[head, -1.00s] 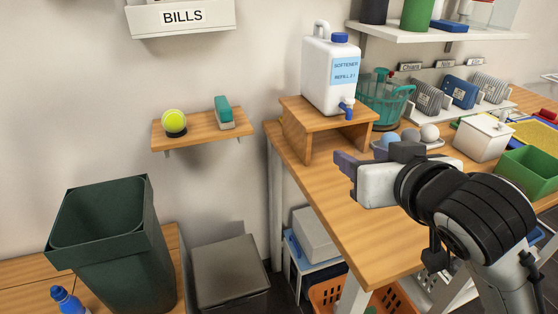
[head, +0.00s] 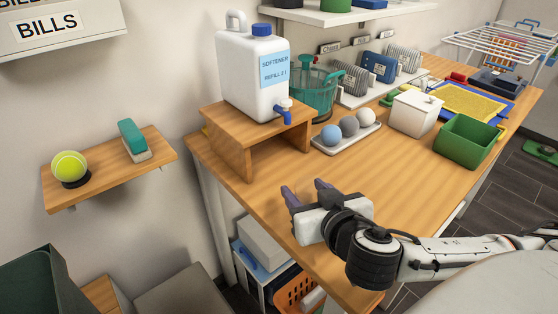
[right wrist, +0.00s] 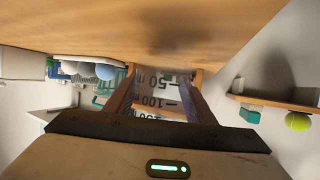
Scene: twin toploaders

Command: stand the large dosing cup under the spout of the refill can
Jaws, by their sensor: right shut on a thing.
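The white refill can (head: 240,85) with the "SOFTENER" label stands on a wooden stand (head: 232,128) on the table. Its blue spout (head: 285,117) points down over the stand's right edge. My right gripper (head: 305,192) is in front of the stand, toward the table's near edge. In the right wrist view its fingers (right wrist: 158,92) are shut on the large dosing cup (right wrist: 155,101), which is clear with dark volume marks such as 50 and 100. The cup can hardly be made out in the head view. My left gripper is not in view.
A tray (head: 346,138) with three balls lies right of the stand. A teal basket (head: 315,93) stands behind it. A white box (head: 414,114) and green bin (head: 468,142) are farther right. The tabletop between the stand and my right gripper is clear.

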